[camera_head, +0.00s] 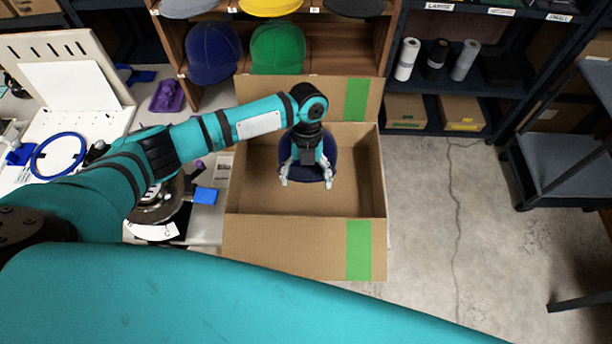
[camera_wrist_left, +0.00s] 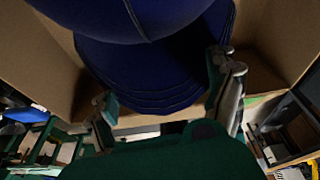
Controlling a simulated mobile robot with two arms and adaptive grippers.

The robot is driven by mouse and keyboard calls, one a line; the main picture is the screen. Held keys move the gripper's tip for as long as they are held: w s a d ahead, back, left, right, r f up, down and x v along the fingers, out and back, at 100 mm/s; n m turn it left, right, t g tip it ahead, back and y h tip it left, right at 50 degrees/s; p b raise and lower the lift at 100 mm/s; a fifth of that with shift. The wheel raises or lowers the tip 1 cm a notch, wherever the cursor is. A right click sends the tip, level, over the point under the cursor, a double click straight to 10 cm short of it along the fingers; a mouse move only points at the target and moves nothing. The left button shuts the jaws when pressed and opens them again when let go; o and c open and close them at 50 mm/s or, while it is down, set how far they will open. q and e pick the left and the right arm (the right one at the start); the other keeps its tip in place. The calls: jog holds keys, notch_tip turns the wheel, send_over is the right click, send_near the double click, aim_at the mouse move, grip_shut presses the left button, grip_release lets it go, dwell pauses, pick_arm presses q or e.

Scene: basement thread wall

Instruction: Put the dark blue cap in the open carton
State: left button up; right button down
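The dark blue cap (camera_head: 327,148) is inside the walls of the open carton (camera_head: 352,195), below my left gripper (camera_head: 306,181). Its crown (camera_wrist_left: 165,12) and stitched brim (camera_wrist_left: 145,85) fill much of the left wrist view. My left gripper also shows there (camera_wrist_left: 170,98), with its fingers spread wide, one on each side of the brim. I see no clear closing on the cap; whether a finger touches the brim edge is hard to tell. The cap's contact with the carton floor is hidden. My right gripper is out of view.
A shelf behind the carton holds another dark blue cap (camera_head: 213,55) and a green cap (camera_head: 277,48). A cluttered bench stands left, with a blue ring (camera_head: 58,155) and purple holder (camera_head: 167,96). Carton flaps (camera_head: 295,245) are folded outward. Concrete floor (camera_head: 430,230) to the right is clear.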

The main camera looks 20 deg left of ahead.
pick_arm(q)
jog(key=shift+o, duration=1)
jog(key=shift+r, duration=0.15)
jog(key=v, duration=1.1)
jog(key=shift+w+r, duration=0.15)
jog(key=shift+r, duration=0.25)
